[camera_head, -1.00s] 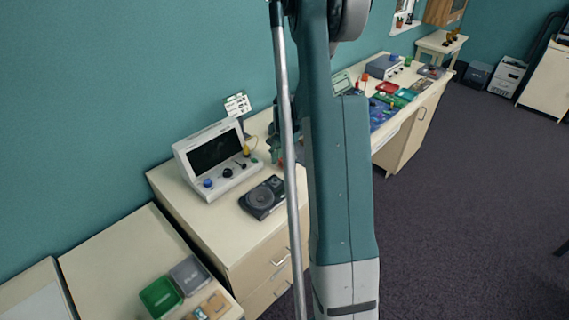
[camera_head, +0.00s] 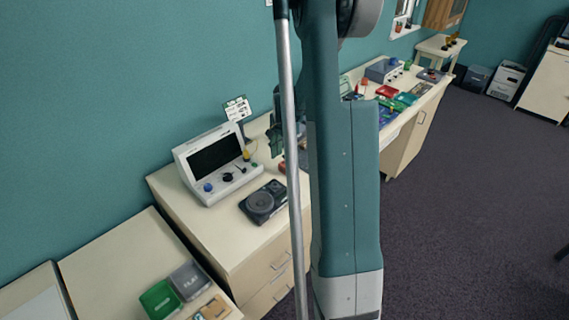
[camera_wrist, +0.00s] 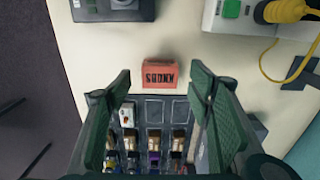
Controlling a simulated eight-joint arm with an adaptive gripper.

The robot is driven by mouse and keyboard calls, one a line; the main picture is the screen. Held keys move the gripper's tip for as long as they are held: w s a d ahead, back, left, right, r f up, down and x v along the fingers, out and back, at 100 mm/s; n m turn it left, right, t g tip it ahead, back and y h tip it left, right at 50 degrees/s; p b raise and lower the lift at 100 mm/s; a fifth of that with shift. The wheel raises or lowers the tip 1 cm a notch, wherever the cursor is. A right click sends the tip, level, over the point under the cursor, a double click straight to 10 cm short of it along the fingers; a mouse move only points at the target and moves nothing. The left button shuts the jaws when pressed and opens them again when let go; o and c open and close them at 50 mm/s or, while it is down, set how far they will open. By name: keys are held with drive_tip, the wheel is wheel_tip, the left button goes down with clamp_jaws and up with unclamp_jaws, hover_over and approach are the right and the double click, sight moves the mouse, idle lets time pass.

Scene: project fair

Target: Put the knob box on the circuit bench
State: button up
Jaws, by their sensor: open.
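The knob box is a small orange-red box (camera_wrist: 159,74) with dark upside-down lettering, lying on a cream top in the wrist view. In the head view an orange-red patch (camera_head: 282,167), probably the same box, shows partly behind my arm. My gripper (camera_wrist: 161,76) is open and empty; its two green fingers stand left and right of the box in the picture, and I cannot tell their height above it. In the head view my gripper is mostly hidden by my arm. Which surface is the circuit bench is not marked; a bench (camera_head: 402,123) holding coloured boards and trays stands farther back.
A grey compartment tray (camera_wrist: 155,112) with small parts lies beside the box. A white instrument with a screen (camera_head: 216,161) and a black device with a round dial (camera_head: 263,201) stand on the near cabinet. Green and grey bins (camera_head: 160,300) are at lower left. Dark floor is open at right.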

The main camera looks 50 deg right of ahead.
sight(284, 166)
wheel_tip(284, 166, up, 6)
drive_tip(key=shift+r, duration=0.15)
idle(0.4)
idle(0.6)
drive_tip(key=s+a+r+n+t, duration=0.1)
drive_tip(key=s+a+r+n, duration=0.15)
drive_tip(key=a+r, duration=0.5)
drive_tip(key=s+a+r+n+t+h, duration=0.1)
drive_tip(key=a+r+n, duration=0.25)
drive_tip(key=a, duration=0.75)
drive_tip(key=s+a+r+n+t, duration=0.1)
drive_tip(key=s+a+r+n, duration=0.15)
drive_tip(key=a+r, duration=0.5)
drive_tip(key=s+a+n+t, duration=0.2)
drive_tip(key=s+a+n, duration=0.2)
drive_tip(key=s+a, duration=0.3)
drive_tip(key=s+a+n+t+y, duration=0.1)
drive_tip(key=s+a+n, duration=0.4)
drive_tip(key=a, duration=0.9)
drive_tip(key=s+t, duration=0.1)
drive_tip(key=s, duration=0.2)
drive_tip(key=shift+a, duration=0.2)
